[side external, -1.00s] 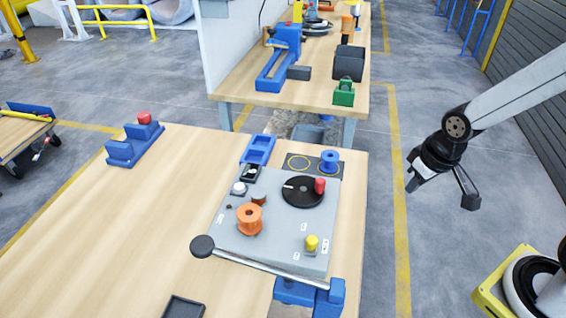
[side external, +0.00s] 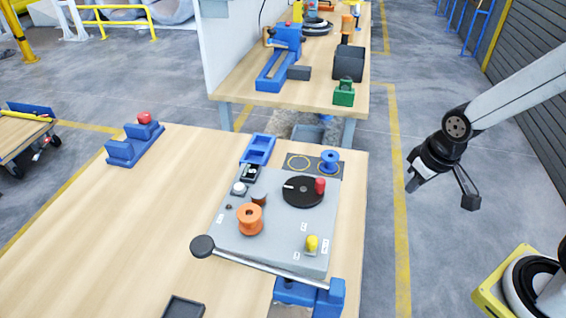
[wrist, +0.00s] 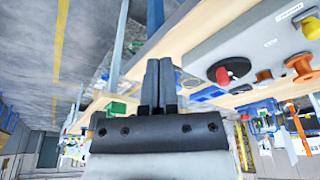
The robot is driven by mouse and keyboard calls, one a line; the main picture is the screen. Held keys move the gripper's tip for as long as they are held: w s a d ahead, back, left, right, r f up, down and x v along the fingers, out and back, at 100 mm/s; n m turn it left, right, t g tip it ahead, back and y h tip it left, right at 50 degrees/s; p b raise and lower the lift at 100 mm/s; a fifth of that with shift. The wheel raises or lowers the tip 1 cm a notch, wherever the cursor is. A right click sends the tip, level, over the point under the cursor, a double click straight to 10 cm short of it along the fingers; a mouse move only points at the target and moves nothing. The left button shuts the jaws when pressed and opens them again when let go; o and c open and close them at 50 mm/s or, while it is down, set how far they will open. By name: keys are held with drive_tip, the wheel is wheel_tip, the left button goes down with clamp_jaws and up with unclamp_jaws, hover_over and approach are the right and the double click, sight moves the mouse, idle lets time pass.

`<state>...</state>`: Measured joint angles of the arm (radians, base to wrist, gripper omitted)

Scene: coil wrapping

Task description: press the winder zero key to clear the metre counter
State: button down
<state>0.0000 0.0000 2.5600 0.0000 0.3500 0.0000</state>
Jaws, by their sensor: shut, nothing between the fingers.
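The winder (side external: 275,222) is a grey panel on the wooden bench in the side view. It carries a black disc (side external: 303,192) with a red knob (side external: 320,186), an orange spool (side external: 249,219), a white round button (side external: 239,188) and a yellow knob (side external: 312,243). Small white labels sit on the panel but are unreadable, so I cannot tell which control is the zero key. My gripper (wrist: 159,68) is shut and empty in the wrist view. In the side view my arm's end hangs right of the bench, over the floor, clear of the winder.
A long bar with a black ball end (side external: 202,246) runs along the winder's front edge. A blue tray (side external: 257,149) and a blue spool (side external: 329,159) lie behind it. A blue stand with a red knob (side external: 144,118) is at the left. The bench's left middle is clear.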

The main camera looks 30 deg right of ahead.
sight(242, 187)
drive_tip(key=w+a+y, duration=0.1)
drive_tip(key=w+a, duration=0.2)
drive_tip(key=w, duration=0.1)
drive_tip(key=w+a+r+t+y, duration=0.1)
drive_tip(key=w+a, duration=0.3)
drive_tip(key=w, duration=0.1)
drive_tip(key=w+a+y, duration=0.1)
drive_tip(key=w+a, duration=0.3)
drive_tip(key=w, duration=0.1)
drive_tip(key=shift+w+a+r+n, duration=0.15)
drive_tip(key=shift+w+r+n, duration=0.1)
drive_tip(key=shift+r+n, duration=0.1)
drive_tip(key=w+a+r+t+y, duration=0.1)
drive_tip(key=w+a+y, duration=0.3)
drive_tip(key=w+a, duration=0.7)
drive_tip(key=a+t, duration=0.1)
drive_tip(key=a, duration=0.3)
drive_tip(key=shift+w+r, duration=0.2)
drive_tip(key=shift+n, duration=0.25)
drive_tip(key=shift+f, duration=0.15)
drive_tip(key=shift+f, duration=4.25)
drive_tip(key=shift+f, duration=0.2)
drive_tip(key=shift+f, duration=0.25)
